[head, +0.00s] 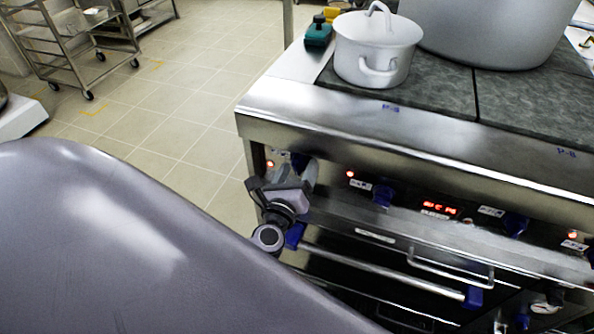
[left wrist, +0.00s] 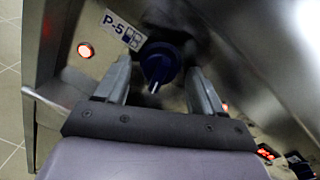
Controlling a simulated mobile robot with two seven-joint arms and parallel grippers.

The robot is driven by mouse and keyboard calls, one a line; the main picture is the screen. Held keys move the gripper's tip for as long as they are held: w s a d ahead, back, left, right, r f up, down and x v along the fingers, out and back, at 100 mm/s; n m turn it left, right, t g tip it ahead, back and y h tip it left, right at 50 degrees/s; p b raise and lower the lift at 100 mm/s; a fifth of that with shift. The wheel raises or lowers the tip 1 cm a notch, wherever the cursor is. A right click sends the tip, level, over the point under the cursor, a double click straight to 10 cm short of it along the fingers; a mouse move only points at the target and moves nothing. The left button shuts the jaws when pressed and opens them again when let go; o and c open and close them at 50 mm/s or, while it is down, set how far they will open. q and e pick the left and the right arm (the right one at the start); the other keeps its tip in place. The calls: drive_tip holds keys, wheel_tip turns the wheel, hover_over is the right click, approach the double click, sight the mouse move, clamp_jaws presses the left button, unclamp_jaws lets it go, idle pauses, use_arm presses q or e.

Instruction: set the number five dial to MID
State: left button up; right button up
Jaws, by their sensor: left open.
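A lighter mark on the dial points down in the left wrist view. My left gripper (left wrist: 158,80) is open, with one finger on each side of the dial; I cannot tell whether they touch it. In the head view my left gripper (head: 291,184) is at the left end of the stove's front panel and hides most of this dial. My right gripper is not in view.
A lit red lamp (left wrist: 85,50) sits beside the label. More blue dials (head: 383,196) and a red display (head: 440,208) run along the panel. An oven handle (head: 380,268) is below. A lidded pot (head: 372,48) stands on top.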

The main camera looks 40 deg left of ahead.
use_arm(q)
drive_tip(key=v, duration=0.7)
drive_tip(key=shift+d, duration=0.1)
idle(0.5)
drive_tip(key=s+d+n+g+h+p, duration=0.3)
drive_tip(key=s+n+p, duration=0.2)
drive_tip(key=n, duration=0.7)
drive_tip(key=s+d+n+g+h+p, duration=0.3)
drive_tip(key=s+d+n+h+p, duration=0.1)
drive_tip(key=n, duration=0.9)
drive_tip(key=s+p, duration=0.1)
drive_tip(key=s, duration=0.1)
drive_tip(key=shift+s, duration=0.3)
drive_tip(key=shift+f+g, duration=0.1)
drive_tip(key=shift+g, duration=0.2)
